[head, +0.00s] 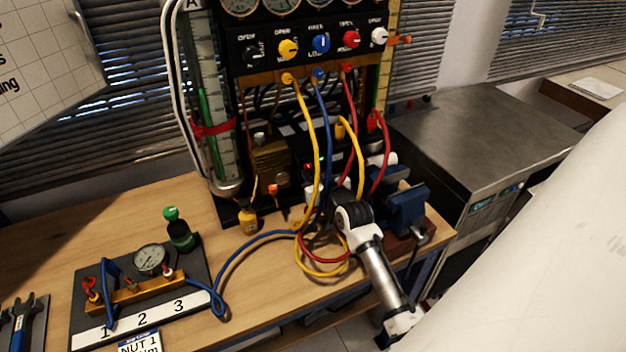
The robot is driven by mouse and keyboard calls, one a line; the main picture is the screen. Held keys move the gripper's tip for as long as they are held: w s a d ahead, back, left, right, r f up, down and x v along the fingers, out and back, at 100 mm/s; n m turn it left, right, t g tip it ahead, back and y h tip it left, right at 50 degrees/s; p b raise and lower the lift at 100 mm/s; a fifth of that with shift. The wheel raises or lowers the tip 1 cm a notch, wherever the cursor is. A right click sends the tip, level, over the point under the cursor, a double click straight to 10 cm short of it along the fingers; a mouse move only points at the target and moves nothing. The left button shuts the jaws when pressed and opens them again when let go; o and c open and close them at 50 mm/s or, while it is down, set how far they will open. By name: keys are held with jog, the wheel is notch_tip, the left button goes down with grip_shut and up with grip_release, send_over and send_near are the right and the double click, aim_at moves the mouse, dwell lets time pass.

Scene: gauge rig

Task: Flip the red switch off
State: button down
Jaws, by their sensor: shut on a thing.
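The red switch cannot be made out for sure. A small red spot (308,166) shows on the dark unit low in the middle of the rig, behind the hoses. My gripper (322,214) is at the foot of the rig, just below and right of that spot, among the yellow and blue hoses. The white and black wrist and the hoses partly cover its fingers. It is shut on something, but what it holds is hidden.
Yellow, blue and red hoses (313,130) hang from the knob panel (262,50) around my gripper. A blue vise (407,207) stands close on the right. A gauge manifold board (195,300) lies at left. Bare wooden bench top (130,215) is free at left.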

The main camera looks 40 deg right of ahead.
jog(key=t+b, duration=0.1)
jog(key=b, duration=0.1)
jog(key=f+t+b, duration=0.1)
jog(key=b, duration=0.2)
jog(key=shift+t, duration=0.4)
jog(key=shift+r, duration=0.1)
jog(key=shift+r+h, duration=0.1)
jog(key=shift+h, duration=0.2)
jog(key=c, duration=1.3)
grip_release()
